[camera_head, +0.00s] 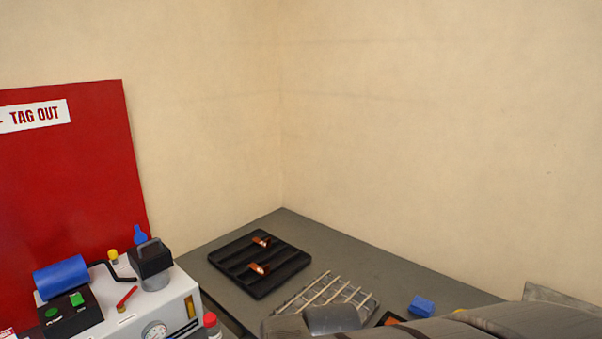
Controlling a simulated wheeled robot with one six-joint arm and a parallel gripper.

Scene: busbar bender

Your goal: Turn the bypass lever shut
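A white machine (180,310) stands at the lower left. On its top is a short red lever (127,297), lying slantwise with its upper end to the right; it looks like the bypass lever, but I cannot read a label that confirms it. A round gauge (154,331) is on the front face, cut by the bottom edge. My grey arm fills the lower right, well apart from the machine. My gripper's fingers do not show.
A blue cylinder (62,277) and a box with green buttons (70,311) are left of the lever. A red tag-out board (75,180) stands behind.

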